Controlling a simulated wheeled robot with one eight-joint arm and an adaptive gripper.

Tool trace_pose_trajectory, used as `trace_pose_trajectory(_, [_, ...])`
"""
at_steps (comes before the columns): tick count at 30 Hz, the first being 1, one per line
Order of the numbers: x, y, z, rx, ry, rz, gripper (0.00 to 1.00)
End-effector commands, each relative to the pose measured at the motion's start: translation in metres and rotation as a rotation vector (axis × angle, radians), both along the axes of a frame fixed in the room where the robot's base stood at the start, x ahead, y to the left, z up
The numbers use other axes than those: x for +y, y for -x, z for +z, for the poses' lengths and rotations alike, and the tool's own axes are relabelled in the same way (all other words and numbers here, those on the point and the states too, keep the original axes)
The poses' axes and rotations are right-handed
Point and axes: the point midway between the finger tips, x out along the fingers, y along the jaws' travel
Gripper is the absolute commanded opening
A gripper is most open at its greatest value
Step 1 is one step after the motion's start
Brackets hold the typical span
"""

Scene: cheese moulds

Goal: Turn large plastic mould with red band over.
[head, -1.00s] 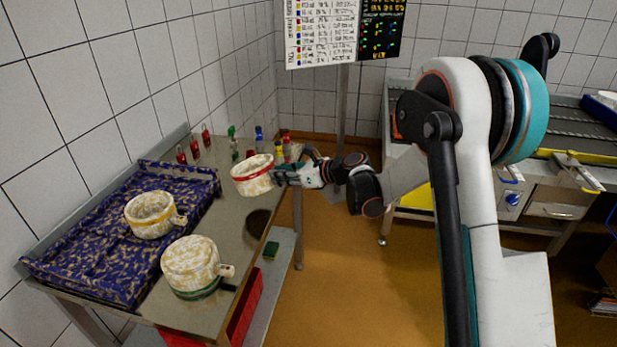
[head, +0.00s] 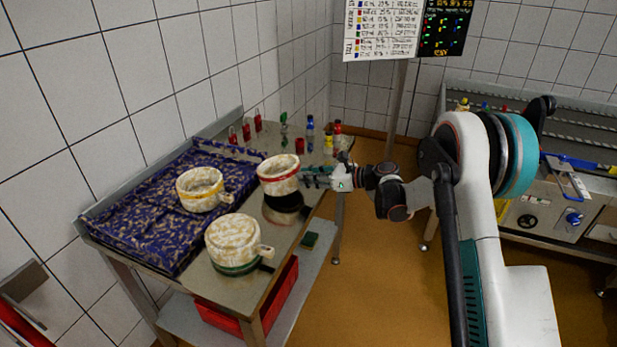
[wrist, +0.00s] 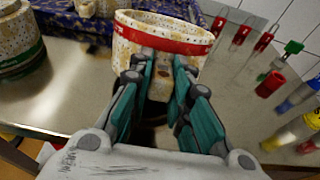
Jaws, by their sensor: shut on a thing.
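The large plastic mould with the red band (head: 278,168) is whitish with brown-yellow mottling. It is upright with its open side up and its red band near the top. My gripper (head: 311,178) is shut on its handle from the right and holds it over the metal table (head: 222,290), a dark shadow beneath it. The mould also shows in the wrist view (wrist: 140,55), its handle between the fingers of my gripper (wrist: 160,80). Its underside is hidden there.
A yellow-banded mould (head: 200,198) stands open side up on the blue patterned mat (head: 150,225). A green-banded mould (head: 232,240) sits closed side up at the front. Several small coloured bottles and tools, among them a blue-capped bottle (head: 310,130), stand behind.

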Motion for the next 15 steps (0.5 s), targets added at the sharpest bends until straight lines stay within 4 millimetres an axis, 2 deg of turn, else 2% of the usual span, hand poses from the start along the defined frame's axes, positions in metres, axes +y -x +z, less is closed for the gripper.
trace_pose_trajectory(4, [-0.002,0.001,-0.01,-0.015,-0.039,-0.001,0.0])
trace_pose_trajectory(15, [-0.003,0.001,-0.021,-0.04,-0.106,-0.001,0.0])
